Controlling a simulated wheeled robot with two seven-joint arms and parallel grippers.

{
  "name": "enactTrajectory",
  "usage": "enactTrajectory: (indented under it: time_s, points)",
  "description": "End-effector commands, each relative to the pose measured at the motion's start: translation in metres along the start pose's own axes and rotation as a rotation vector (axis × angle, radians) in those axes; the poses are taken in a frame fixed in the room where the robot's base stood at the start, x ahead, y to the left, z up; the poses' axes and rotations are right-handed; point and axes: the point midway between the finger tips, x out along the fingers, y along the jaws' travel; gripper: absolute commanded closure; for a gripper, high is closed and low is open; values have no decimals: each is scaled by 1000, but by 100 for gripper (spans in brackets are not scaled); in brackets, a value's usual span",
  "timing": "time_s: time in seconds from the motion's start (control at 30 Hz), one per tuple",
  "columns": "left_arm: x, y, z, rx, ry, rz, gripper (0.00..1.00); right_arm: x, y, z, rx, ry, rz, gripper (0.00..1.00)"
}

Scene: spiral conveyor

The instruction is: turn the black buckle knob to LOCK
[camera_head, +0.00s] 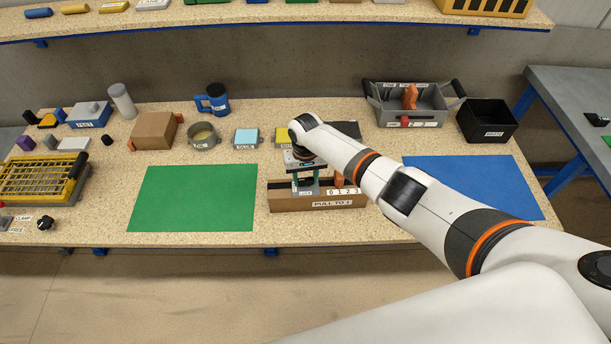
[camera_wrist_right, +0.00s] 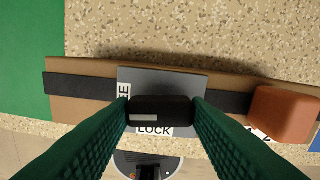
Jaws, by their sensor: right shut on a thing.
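The black buckle knob (camera_wrist_right: 160,111) sits on a grey plate (camera_wrist_right: 185,84) on top of a brown box (camera_head: 285,202). In the right wrist view its bar lies crosswise, with a white mark on its left part. The FREE label (camera_wrist_right: 124,91) is at its left and the LOCK label (camera_wrist_right: 155,131) is just below it. My right gripper (camera_head: 305,184) reaches down over the box, its green fingers (camera_wrist_right: 161,112) shut on the knob from both sides. My left gripper is out of view.
An orange block (camera_wrist_right: 283,113) stands on the black strap (camera_wrist_right: 80,88), right of the plate. A green mat (camera_head: 195,198) lies left and a blue mat (camera_head: 480,185) right. Several items stand behind.

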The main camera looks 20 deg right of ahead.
Motion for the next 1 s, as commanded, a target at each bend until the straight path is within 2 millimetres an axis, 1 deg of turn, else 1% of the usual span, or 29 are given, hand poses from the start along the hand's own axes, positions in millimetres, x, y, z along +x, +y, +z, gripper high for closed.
enactTrajectory:
  time_s: [0.27, 1.0]
  points:
    - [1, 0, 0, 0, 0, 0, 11, 0, 0, 0, -228, 0, 1, 80]
    - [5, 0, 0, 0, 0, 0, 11, 1, 0, 0, -932, 1, 0, 80]
